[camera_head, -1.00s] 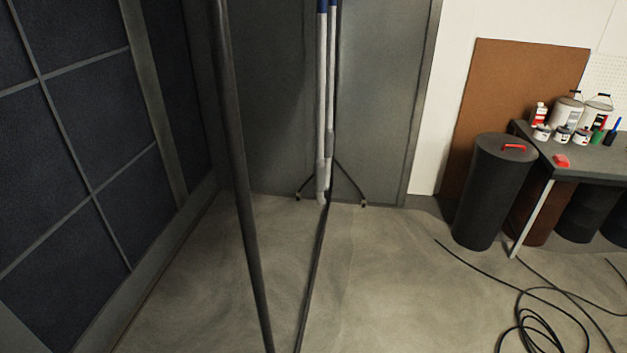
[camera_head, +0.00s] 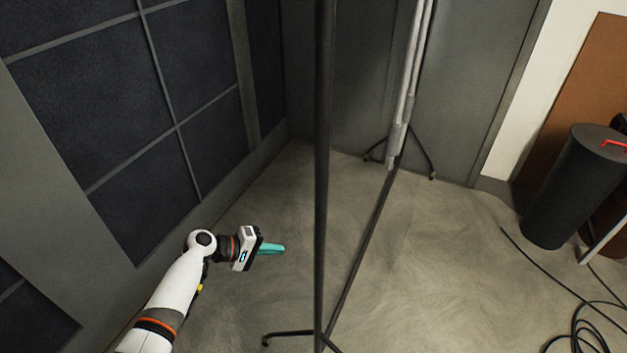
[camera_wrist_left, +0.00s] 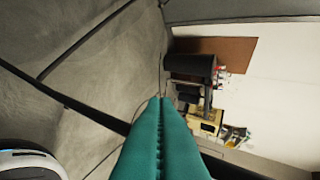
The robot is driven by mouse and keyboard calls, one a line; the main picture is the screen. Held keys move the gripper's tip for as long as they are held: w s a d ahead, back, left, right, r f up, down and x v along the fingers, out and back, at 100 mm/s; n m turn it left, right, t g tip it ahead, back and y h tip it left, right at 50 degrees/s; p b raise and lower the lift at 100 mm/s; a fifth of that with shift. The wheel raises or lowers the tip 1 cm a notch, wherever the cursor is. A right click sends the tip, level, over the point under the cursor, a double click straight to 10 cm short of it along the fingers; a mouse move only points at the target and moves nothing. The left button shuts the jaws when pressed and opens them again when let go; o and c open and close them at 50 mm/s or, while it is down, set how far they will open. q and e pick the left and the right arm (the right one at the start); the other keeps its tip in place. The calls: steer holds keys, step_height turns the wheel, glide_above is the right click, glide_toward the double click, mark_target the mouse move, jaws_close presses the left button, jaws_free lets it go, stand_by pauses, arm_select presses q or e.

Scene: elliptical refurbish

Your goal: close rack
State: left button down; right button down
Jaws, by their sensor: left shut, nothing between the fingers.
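The rack (camera_head: 322,170) is a dark thin metal frame. Its near upright rises through the middle of the head view, and a long low bar (camera_head: 370,225) runs back along the floor from its foot. My left gripper (camera_head: 272,248) is shut and empty, with its teal fingers pointing right toward the near upright, left of it and apart from it. In the left wrist view the shut fingers (camera_wrist_left: 161,140) fill the lower middle, and a dark bar (camera_wrist_left: 75,105) crosses behind them. My right gripper is not in view.
A dark panelled wall (camera_head: 170,110) stands close on the left. A black bin (camera_head: 575,185) and coiled black cables (camera_head: 580,325) are at the right.

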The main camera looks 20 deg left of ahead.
arm_select(q)
step_height(320, 180, up, 26)
steer(key=d+m+g+h, duration=0.1)
steer(key=m+h, duration=0.3)
steer(key=h, duration=0.3)
steer(key=p+x, duration=0.5)
steer(key=x, duration=0.6)
steer(key=s, duration=0.1)
steer(key=s+p, duration=0.2)
steer(key=s, duration=0.1)
steer(key=shift+a+f, duration=0.15)
steer(key=shift+a, duration=0.15)
steer(key=shift+w, duration=0.1)
steer(key=shift+f, duration=0.1)
